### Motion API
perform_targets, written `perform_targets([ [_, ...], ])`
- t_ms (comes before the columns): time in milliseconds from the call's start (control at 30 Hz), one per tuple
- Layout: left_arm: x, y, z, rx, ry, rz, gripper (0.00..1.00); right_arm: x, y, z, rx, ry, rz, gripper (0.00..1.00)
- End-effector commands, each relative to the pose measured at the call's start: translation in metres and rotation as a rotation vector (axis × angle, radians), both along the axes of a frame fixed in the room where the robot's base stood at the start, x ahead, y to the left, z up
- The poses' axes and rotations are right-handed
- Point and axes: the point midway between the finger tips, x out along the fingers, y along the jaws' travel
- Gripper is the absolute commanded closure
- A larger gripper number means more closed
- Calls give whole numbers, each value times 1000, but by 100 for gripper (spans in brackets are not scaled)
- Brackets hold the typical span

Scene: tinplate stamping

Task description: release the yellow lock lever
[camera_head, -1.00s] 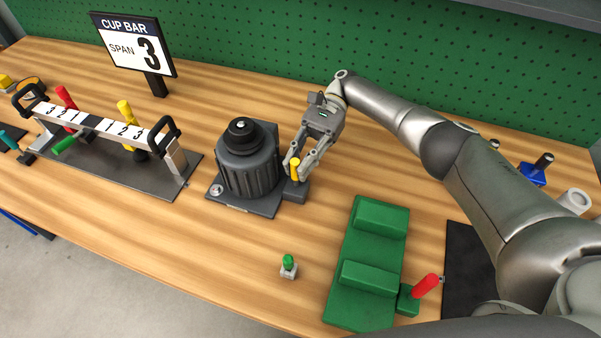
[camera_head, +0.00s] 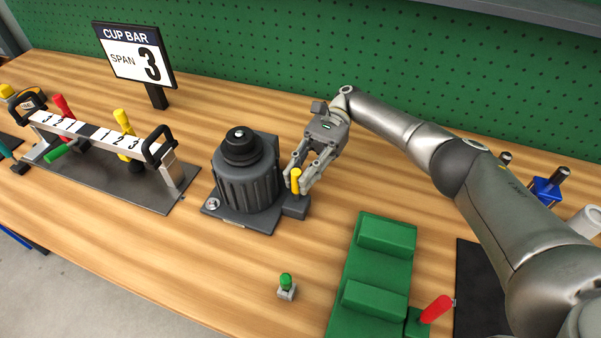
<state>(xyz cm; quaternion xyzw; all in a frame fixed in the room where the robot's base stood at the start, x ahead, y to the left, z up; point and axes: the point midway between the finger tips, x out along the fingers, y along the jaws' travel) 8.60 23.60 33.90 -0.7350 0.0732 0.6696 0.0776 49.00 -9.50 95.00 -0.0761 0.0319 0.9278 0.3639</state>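The yellow lock lever (camera_head: 295,181) stands roughly upright on a small dark block at the right side of the round dark grey ribbed unit (camera_head: 248,180). My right gripper (camera_head: 299,186) reaches down from the upper right, with its fingers on either side of the lever. The fingers look close to the lever or touching it; I cannot tell whether they grip it. My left gripper is out of view.
A bar gauge (camera_head: 92,133) with red, yellow and green handles stands at the left, behind it a "CUP BAR SPAN 3" sign (camera_head: 135,55). A green fixture (camera_head: 370,280) with a red handle (camera_head: 436,309) and a small green button (camera_head: 286,281) are in front.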

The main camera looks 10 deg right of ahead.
Motion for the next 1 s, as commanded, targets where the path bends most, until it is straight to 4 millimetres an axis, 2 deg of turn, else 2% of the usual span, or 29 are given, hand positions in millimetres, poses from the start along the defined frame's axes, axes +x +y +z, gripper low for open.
perform_targets([
  [33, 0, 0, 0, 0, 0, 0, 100, 0, -1, -1, -1, 1, -1, 74],
  [133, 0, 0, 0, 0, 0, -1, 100, 0, 0, 0, -1, 1, -1, 61],
  [533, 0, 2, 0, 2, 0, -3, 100, 0, 0, 5, 2, -2, 0, 61],
  [667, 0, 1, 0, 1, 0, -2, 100, 0, 0, 22, 3, -3, 1, 61],
  [1000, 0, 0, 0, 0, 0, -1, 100, 0, 0, 84, 1, -3, 0, 61],
])
